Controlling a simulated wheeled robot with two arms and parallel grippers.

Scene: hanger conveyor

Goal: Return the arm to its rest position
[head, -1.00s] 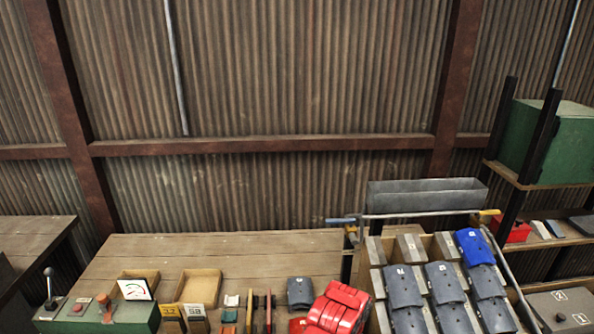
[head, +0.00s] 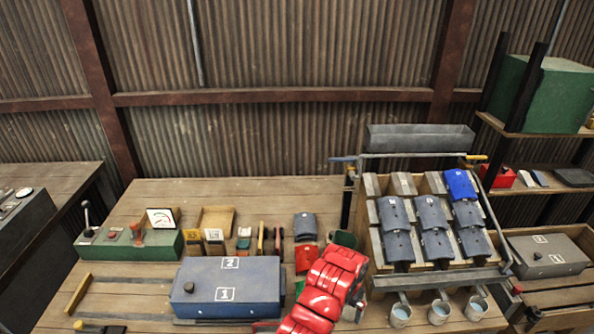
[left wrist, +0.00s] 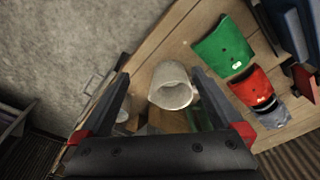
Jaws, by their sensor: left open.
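My left gripper (left wrist: 160,76) is open in the left wrist view, with its two dark fingers spread wide. A whitish cup (left wrist: 172,86) shows beyond and between the fingertips. I cannot tell how far it is from them, and nothing is visibly gripped. In the head view my red arm (head: 325,290) reaches over the front of the table, and I cannot make out the gripper on it. My right gripper is in neither view.
The wooden table (head: 150,200) carries a blue-grey box (head: 225,285) and a green control panel (head: 125,243). A rack (head: 440,281) of grey and blue pieces stands right, with cups (head: 439,312) below. Green (left wrist: 223,47) and red (left wrist: 257,87) pieces lie near the gripper.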

